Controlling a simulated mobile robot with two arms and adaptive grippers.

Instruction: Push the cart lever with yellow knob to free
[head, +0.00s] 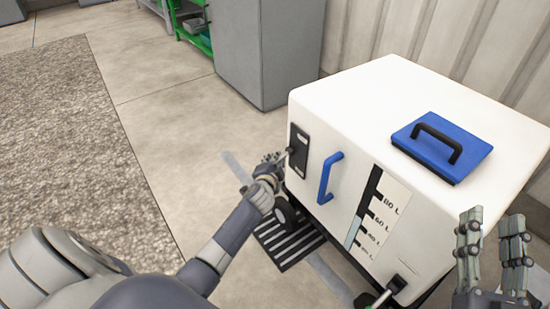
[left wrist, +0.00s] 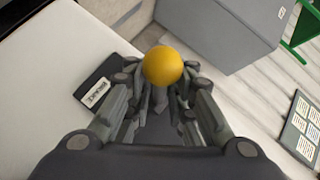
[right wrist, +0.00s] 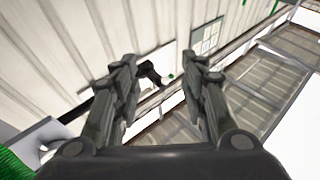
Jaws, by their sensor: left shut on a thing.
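The white cart (head: 350,100) stands at the right of the head view. A black lever plate (head: 298,150) is on its side face, and it also shows in the left wrist view (left wrist: 96,95) with a white label. The yellow knob (left wrist: 164,66) of the lever sits at the fingertips of my left gripper (left wrist: 160,88). My left gripper is shut on the lever at the knob; in the head view the hand (head: 270,172) hides the knob. My right gripper (head: 494,225) is open and empty, fingers up, at the cart's near right side.
The cart has a blue side handle (head: 328,178), a level gauge (head: 368,210), a second small lever (head: 393,288) low at the front, and a blue lid (head: 425,160) on top. A grey cabinet (head: 268,50) stands behind. Open floor (head: 165,130) lies to the left.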

